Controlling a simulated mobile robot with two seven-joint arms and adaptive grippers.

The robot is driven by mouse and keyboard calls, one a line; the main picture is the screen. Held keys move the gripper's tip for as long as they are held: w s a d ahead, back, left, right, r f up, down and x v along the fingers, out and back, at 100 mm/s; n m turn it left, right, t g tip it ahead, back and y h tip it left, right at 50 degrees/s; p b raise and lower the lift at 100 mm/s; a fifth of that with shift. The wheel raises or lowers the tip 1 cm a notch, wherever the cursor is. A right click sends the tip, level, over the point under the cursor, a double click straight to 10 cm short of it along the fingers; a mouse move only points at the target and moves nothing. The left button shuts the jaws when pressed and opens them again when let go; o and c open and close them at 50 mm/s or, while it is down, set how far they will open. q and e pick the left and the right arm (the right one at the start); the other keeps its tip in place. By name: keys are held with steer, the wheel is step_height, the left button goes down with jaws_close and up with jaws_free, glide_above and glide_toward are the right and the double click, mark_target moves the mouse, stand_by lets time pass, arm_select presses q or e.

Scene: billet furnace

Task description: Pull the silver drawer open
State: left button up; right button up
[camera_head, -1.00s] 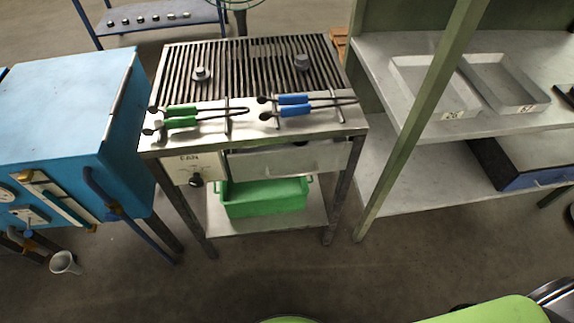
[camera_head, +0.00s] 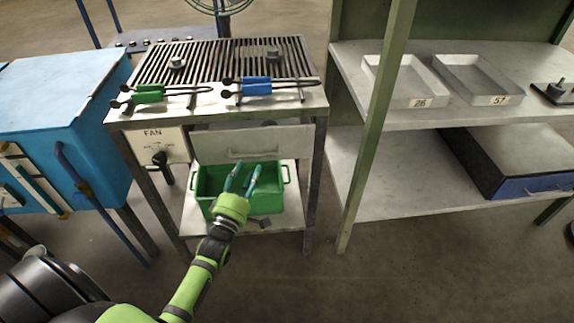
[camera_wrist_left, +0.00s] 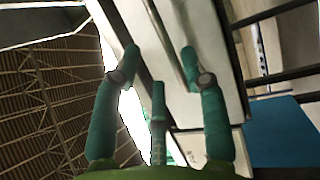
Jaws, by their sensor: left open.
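The silver drawer (camera_head: 225,142) sits under the top of the grilled bench, with a small bar handle (camera_head: 253,154) low on its front. The drawer looks shut. My left gripper (camera_head: 243,168) is open, its teal fingers pointing up just in front of and below the handle. In the left wrist view the open fingers (camera_wrist_left: 160,54) spread in front of the pale drawer front (camera_wrist_left: 210,60). I cannot tell whether they touch it. My right gripper is not in view.
A green crate (camera_head: 204,187) stands on the shelf below, behind my left gripper. A fan knob panel (camera_head: 158,145) is left of the drawer. A blue cabinet (camera_head: 60,95) stands left, and a green-posted shelf (camera_head: 372,150) right. Tongs (camera_head: 258,88) lie on the bench top.

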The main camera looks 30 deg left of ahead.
mark_target(254, 156)
arm_select(q)
steer(key=x, duration=0.6)
steer(key=shift+w+a+f, duration=0.1)
steer(key=shift+w+a, duration=0.2)
steer(key=shift+w, duration=0.1)
jaws_close()
